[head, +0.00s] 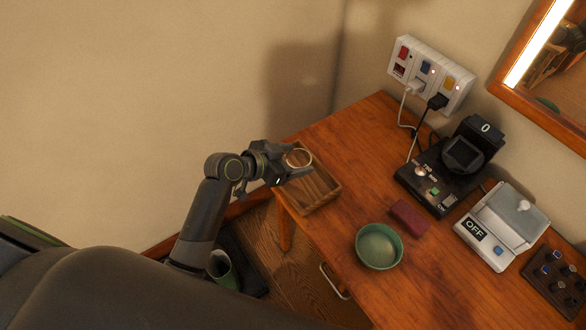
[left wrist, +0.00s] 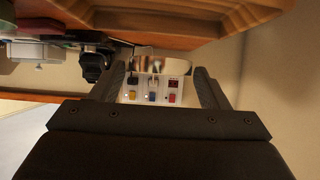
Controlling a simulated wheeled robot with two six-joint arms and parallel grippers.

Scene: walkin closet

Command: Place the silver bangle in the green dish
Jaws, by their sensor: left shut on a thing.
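The silver bangle (head: 299,157) is a thin pale ring held in my left gripper (head: 302,162), at the wooden tray (head: 328,197) on the left end of the table. In the left wrist view the fingers (left wrist: 165,85) stand apart with the bangle (left wrist: 165,63) between them as a shiny curved band. From these views I cannot tell how high the bangle is above the tray. The green dish (head: 379,247) is round, looks empty, and sits on the table to the lower right, apart from the gripper. My right gripper is not in view.
A dark red block (head: 409,218) lies just beyond the dish. A black device with a screen (head: 448,165), a white scale marked OFF (head: 503,226) and a knob panel (head: 556,280) stand to the right. Bare wood (head: 350,140) lies behind the tray.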

